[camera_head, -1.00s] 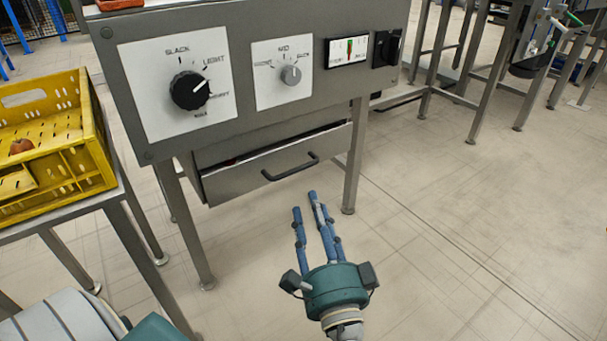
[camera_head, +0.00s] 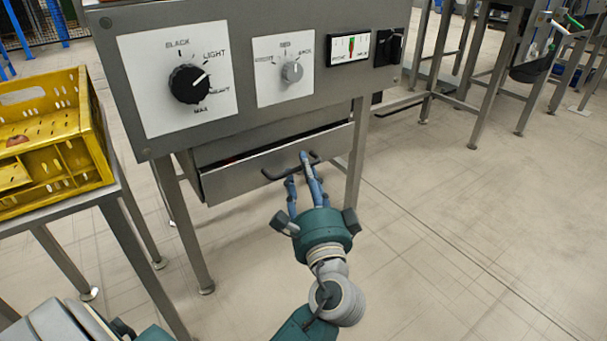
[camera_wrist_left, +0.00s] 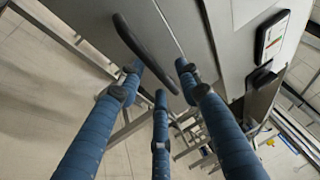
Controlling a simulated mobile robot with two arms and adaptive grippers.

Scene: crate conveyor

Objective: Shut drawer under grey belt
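The drawer (camera_head: 235,181) is a grey metal box under the control panel housing. It stands partly out, with a dark gap showing above its front. Its dark bar handle (camera_head: 276,176) also shows in the left wrist view (camera_wrist_left: 148,48). My left gripper (camera_head: 302,168) is at the right part of the handle, its blue fingers overlapping the bar in the head view. In the left wrist view its three fingers (camera_wrist_left: 158,78) are spread apart around the handle's near end. I cannot tell whether they touch it. My right gripper is out of view. The belt surface is not visible.
The panel (camera_head: 270,120) with dials overhangs the drawer. Metal legs (camera_head: 356,155) stand on both sides of it. A yellow crate (camera_head: 88,130) sits on a stand at the left. The floor at the right is open.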

